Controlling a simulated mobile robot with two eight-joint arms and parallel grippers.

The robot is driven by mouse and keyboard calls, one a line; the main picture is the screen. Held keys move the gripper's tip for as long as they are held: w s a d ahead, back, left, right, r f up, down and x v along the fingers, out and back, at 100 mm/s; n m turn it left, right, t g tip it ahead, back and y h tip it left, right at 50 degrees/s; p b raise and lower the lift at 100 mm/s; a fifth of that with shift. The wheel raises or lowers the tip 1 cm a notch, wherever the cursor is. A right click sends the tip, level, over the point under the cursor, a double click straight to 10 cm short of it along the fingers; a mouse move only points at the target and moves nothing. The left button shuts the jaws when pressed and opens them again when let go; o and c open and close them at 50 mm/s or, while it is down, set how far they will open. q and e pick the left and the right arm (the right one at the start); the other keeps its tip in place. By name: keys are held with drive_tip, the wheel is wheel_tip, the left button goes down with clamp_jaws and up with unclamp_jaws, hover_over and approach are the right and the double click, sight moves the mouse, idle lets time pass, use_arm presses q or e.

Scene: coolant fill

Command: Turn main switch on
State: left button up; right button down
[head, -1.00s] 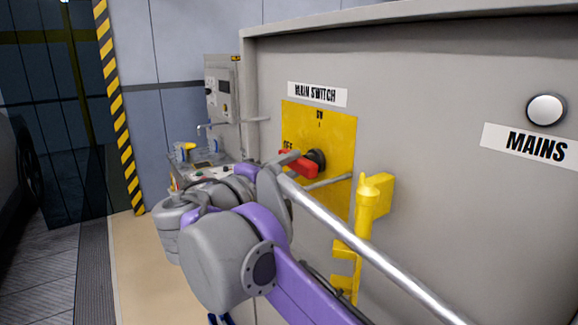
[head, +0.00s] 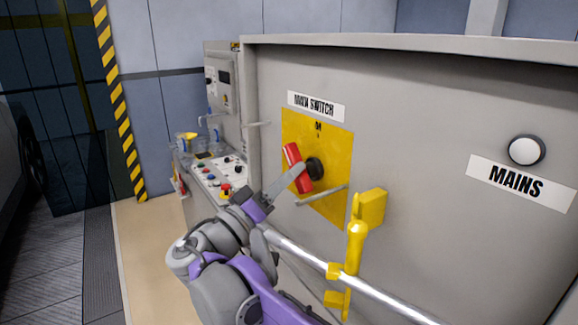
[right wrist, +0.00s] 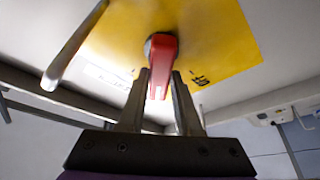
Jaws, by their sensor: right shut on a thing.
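The main switch has a red handle (head: 297,166) on a black hub (head: 315,168), set in a yellow plate (head: 335,145) under the MAIN SWITCH label (head: 316,106). The handle stands steep, its upper end leaning a little left of the ON mark (head: 318,127). My right gripper (head: 294,173) is shut on the red handle. In the right wrist view its two fingers (right wrist: 158,92) lie on either side of the handle (right wrist: 161,62). The OFF mark is hidden in the head view. My left gripper is not in view.
A metal rail (head: 345,277) runs across the cabinet front, with a yellow bracket (head: 356,240) beside it. A round white MAINS lamp (head: 526,150) sits at the right. A control panel (head: 222,178) with buttons stands behind my arm at left.

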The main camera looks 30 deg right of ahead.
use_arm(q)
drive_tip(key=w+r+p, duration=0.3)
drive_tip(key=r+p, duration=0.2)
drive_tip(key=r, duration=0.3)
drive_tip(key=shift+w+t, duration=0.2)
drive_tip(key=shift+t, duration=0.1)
use_arm(e)
drive_tip(key=shift+r+m+g+h, duration=0.1)
drive_tip(key=shift+m+g+h, duration=0.3)
drive_tip(key=shift+m+g, duration=1)
drive_tip(key=shift+f+m+g+h, duration=0.1)
drive_tip(key=shift+m+g+h, duration=0.3)
drive_tip(key=shift+m, duration=2)
drive_tip(key=shift+r+m+g+h, duration=0.1)
drive_tip(key=shift+m+g+h, duration=0.3)
drive_tip(key=shift+m+g, duration=1)
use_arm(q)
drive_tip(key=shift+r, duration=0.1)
use_arm(e)
drive_tip(key=shift+m+t, duration=0.5)
drive_tip(key=shift+m, duration=0.1)
drive_tip(key=c, duration=0.6)
unclamp_jaws()
